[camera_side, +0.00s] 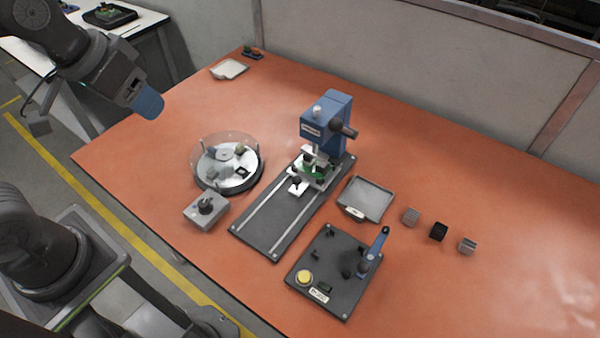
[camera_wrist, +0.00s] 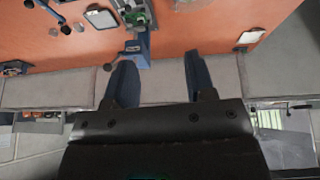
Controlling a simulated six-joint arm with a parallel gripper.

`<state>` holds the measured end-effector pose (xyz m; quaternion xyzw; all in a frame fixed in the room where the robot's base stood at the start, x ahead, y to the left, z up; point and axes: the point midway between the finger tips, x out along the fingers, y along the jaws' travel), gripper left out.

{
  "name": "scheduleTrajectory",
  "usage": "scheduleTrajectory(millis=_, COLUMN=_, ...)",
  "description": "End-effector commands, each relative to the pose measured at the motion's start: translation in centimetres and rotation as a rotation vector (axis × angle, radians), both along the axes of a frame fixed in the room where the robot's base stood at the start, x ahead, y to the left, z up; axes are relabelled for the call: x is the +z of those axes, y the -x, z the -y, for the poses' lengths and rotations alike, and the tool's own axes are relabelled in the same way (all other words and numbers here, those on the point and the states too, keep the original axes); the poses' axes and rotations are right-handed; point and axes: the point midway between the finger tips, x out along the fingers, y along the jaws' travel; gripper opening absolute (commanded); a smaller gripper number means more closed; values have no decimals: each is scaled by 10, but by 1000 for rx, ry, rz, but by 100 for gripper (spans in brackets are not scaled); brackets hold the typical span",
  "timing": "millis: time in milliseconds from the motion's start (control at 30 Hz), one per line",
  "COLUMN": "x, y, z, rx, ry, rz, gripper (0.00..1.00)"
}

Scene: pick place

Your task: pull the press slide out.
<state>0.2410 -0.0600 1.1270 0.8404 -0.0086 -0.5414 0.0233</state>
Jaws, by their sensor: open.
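The blue press (camera_side: 326,118) stands toward the back of the orange table. Its slide (camera_side: 312,172), carrying a green part, sits under the press head at the far end of a dark base plate (camera_side: 270,225) with two light rails. A small knob on a white tab (camera_side: 296,185) points toward the front of the slide. In the wrist view the press (camera_wrist: 137,48) shows at the top, seen from afar. My gripper (camera_wrist: 158,75) is open and empty, with two blue fingers apart. In the side view my gripper (camera_side: 147,102) hangs at upper left, away from the press.
A round clear-walled bowl (camera_side: 228,165) and a grey knob box (camera_side: 206,208) stand left of the rails. A grey tray (camera_side: 366,200), several small blocks (camera_side: 438,231) and a dark lever fixture (camera_side: 333,270) lie to the right. The table's right side is mostly clear.

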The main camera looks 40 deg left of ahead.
Motion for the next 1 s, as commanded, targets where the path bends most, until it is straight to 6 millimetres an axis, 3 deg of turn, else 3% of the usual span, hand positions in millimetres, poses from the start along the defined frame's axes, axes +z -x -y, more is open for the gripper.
scheduleTrajectory(millis=267, x=-25, y=-89, z=32, rx=31, ry=88, rz=-156, gripper=50)
scheduleTrajectory(millis=467, x=-71, y=-148, z=61, rx=67, ry=138, rz=-265, gripper=50)
scheduleTrajectory(millis=600, x=-112, y=-180, z=80, rx=95, ry=163, rz=-334, gripper=50)
scheduleTrajectory(millis=800, x=-154, y=-202, z=98, rx=125, ry=181, rz=-394, gripper=50)
scheduleTrajectory(millis=1000, x=-170, y=-207, z=103, rx=132, ry=186, rz=-409, gripper=50)
